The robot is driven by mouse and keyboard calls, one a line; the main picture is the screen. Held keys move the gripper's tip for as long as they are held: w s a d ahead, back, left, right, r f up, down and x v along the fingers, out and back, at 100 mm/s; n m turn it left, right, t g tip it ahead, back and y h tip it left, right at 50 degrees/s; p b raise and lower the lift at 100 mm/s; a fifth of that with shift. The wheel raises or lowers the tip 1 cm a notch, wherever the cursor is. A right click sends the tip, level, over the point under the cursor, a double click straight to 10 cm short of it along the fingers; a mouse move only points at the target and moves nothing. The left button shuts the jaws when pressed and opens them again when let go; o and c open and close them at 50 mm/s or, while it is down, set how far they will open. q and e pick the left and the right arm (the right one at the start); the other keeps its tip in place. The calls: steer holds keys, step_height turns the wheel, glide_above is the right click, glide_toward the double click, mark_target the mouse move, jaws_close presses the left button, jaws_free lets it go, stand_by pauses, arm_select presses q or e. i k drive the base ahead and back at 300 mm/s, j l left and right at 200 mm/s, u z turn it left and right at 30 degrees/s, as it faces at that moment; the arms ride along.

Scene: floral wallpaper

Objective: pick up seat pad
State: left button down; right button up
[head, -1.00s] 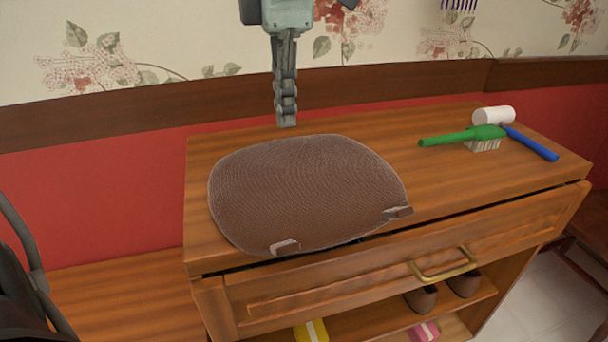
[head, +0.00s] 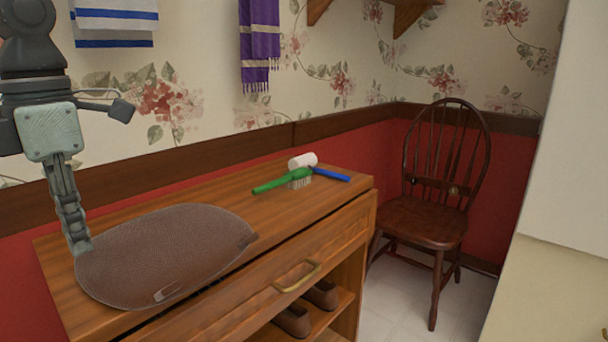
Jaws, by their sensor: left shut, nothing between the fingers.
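The seat pad (head: 165,255) is a brown, woven, rounded pad with small tabs on its front edge. It lies flat on top of the wooden cabinet (head: 222,205), at its left part. My left gripper (head: 82,246) comes down from the upper left, with its fingers shut and empty. Its tips appear at the far left edge of the pad; I cannot tell whether they touch it. My right gripper is not in view.
A green brush (head: 284,180) and a white-headed mallet with a blue handle (head: 328,174) lie at the cabinet's right end. A dark wooden chair (head: 432,215) stands beyond. Brown shoes (head: 293,320) sit on the shelf below the drawer. Towels hang on the wall.

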mark_target(156, 257)
steer(key=k, duration=1.5)
